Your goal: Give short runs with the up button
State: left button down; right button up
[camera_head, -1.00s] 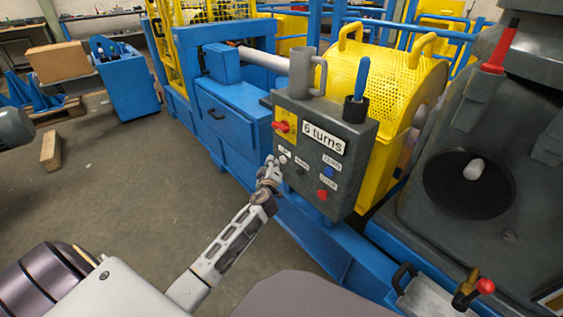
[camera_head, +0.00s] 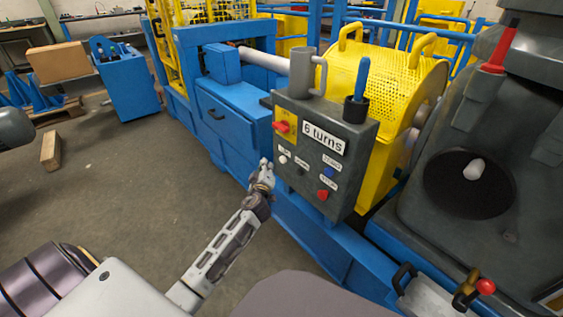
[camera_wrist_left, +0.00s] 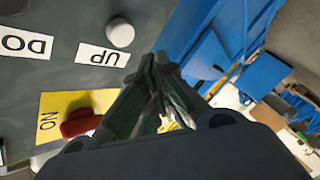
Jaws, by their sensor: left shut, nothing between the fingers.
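The grey control box (camera_head: 345,122) carries a sign reading "6 turns". The white up button (camera_head: 282,159) is at the left of its front, below a red switch (camera_head: 281,127) on a yellow plate. In the left wrist view, the white button (camera_wrist_left: 120,33) is beside the "UP" label (camera_wrist_left: 103,55), with no finger over it. My left gripper (camera_head: 265,163) is shut and empty, just left of the box and apart from the white button. In the left wrist view, its fingertips (camera_wrist_left: 161,60) are beside the label, toward the box's edge. My right gripper is out of view.
A black button (camera_head: 300,172), a blue button (camera_head: 328,171) and a red button (camera_head: 323,195) share the panel. Blue machine frame (camera_head: 235,125) runs behind; open floor lies left.

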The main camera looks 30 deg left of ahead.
pick_arm(q)
jog(key=shift+s+a, duration=0.25)
jog(key=shift+s, duration=0.25)
jog(key=shift+s+a, duration=0.2)
jog(key=shift+s, duration=0.3)
